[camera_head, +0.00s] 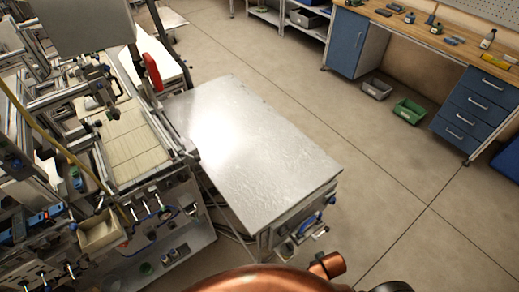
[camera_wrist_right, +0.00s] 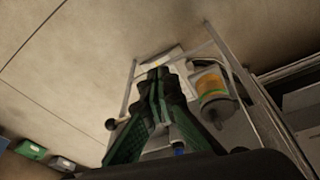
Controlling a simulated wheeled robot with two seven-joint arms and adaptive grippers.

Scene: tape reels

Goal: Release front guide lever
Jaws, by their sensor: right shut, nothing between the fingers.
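The machine (camera_head: 125,140) with rails, rods and small levers fills the left of the head view. A red curved handle (camera_head: 152,72) stands on its far right side. I cannot tell which part is the front guide lever. In the right wrist view my right gripper (camera_wrist_right: 157,78) is shut and empty, its dark fingertips together. Behind the fingers is a pale metal frame (camera_wrist_right: 208,35). I cannot tell whether the fingertips touch anything. My left gripper is in neither view.
A bare metal-topped table (camera_head: 255,145) stands right of the machine. A grey cylinder (camera_wrist_right: 212,98) with an orange and yellow label is right of the fingers. Blue drawers (camera_head: 475,110) and a green bin (camera_head: 409,111) stand at far right. The floor between is clear.

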